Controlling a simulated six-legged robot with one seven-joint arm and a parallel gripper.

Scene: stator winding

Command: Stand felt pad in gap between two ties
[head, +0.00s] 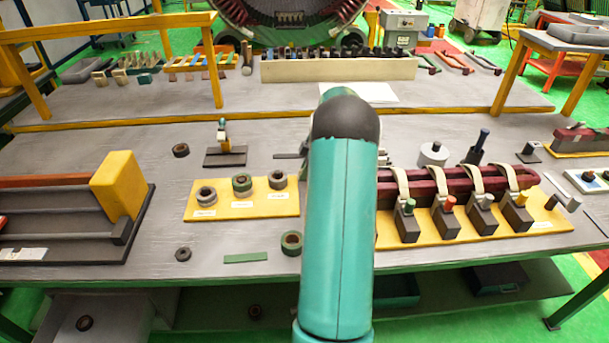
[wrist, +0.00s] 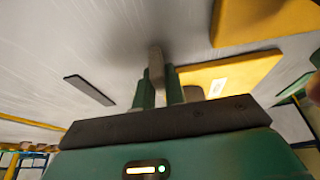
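A maroon bundle (head: 460,187) lies along a yellow board at the right in the head view. Several pale ties (head: 441,179) loop around it, with gaps of bare maroon between them. In the wrist view, my gripper (wrist: 158,82) has its two green fingers close together on a small grey-brown block, which looks like the felt pad (wrist: 156,62). The pad sticks out beyond the fingertips, above the grey tabletop. In the head view my arm hides the gripper, the pad and the left end of the bundle. The ties are not clearly seen in the wrist view.
Dark blocks with coloured knobs (head: 445,222) stand along the bundle's front. A yellow board with rings (head: 230,209) lies left of my arm. A dark strip (wrist: 90,90) lies flat on the table. A cream rack (head: 340,70) stands behind.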

